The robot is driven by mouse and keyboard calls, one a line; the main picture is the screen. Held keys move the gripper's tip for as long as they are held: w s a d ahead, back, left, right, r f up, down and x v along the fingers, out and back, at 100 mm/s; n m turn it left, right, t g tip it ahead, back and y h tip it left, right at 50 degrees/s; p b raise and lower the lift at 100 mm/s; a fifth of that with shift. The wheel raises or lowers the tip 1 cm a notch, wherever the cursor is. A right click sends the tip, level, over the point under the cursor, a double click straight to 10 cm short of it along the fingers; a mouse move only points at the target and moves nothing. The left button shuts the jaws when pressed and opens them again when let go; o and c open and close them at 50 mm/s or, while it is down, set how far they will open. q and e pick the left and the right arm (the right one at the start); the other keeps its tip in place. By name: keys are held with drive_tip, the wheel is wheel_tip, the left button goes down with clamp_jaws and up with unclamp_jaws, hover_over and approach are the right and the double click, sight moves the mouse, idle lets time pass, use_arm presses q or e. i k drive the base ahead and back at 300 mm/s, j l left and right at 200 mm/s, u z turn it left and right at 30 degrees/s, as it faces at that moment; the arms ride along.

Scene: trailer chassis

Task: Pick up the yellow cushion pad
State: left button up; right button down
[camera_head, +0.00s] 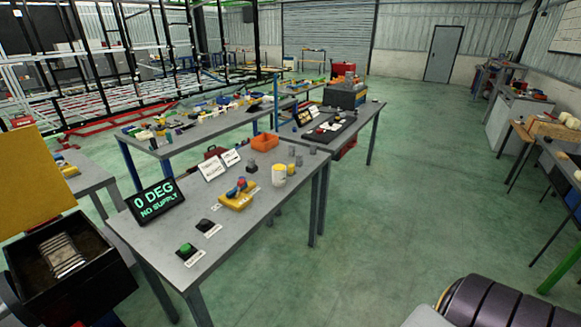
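A small yellow pad-like piece (235,202) lies on the near grey table, with red and blue parts on top of it. A large flat yellow panel (35,180) stands upright behind an open black box (75,295) at the left edge. I cannot tell from this view which yellow thing, if either, is the cushion pad. Neither of my grippers is in view.
The near grey table (150,228) also holds a lit sign (157,201), a green button (187,250), a white-and-yellow cup (279,174) and an orange bin (265,142). More tables stand behind. Green floor (400,220) is open to the right.

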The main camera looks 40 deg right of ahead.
sight(292, 172)
drive_tip(key=z, duration=1.2)
